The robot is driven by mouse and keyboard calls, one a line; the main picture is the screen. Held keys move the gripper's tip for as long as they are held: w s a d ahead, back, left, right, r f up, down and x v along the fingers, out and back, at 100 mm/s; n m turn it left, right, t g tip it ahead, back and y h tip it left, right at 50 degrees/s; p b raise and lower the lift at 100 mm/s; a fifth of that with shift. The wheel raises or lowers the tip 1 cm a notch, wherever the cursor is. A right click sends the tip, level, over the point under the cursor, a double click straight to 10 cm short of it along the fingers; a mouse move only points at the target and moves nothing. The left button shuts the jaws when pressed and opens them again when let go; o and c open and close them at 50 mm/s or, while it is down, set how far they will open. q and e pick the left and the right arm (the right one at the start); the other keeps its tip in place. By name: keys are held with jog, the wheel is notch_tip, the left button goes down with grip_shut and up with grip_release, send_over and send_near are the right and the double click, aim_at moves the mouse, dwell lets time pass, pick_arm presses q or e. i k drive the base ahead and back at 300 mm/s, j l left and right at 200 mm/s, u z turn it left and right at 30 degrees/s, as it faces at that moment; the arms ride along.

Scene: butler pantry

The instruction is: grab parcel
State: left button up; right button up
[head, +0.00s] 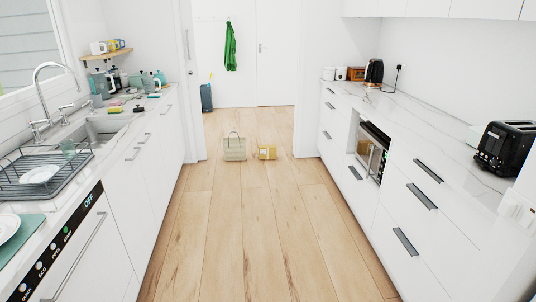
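A small yellow-brown box that looks like the parcel (267,152) sits on the wooden floor at the far end of the pantry aisle, near the doorway. A pale woven bag with a handle (235,149) stands just left of it, with a small gap between them. Neither of my grippers shows in the head view. The parcel is well ahead of me, and nothing hides it.
The wooden floor (240,230) between the counters is clear up to the bag and parcel. White cabinets with a sink (103,131) run along the left. Drawers and a built-in microwave (371,150) line the right. A dark suitcase (206,98) stands beyond the doorway.

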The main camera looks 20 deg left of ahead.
aim_at(266, 151)
jog(key=i+j+u, duration=0.3)
jog(key=i, duration=0.25)
jog(key=i+u, duration=0.35)
jog(key=i, duration=4.4)
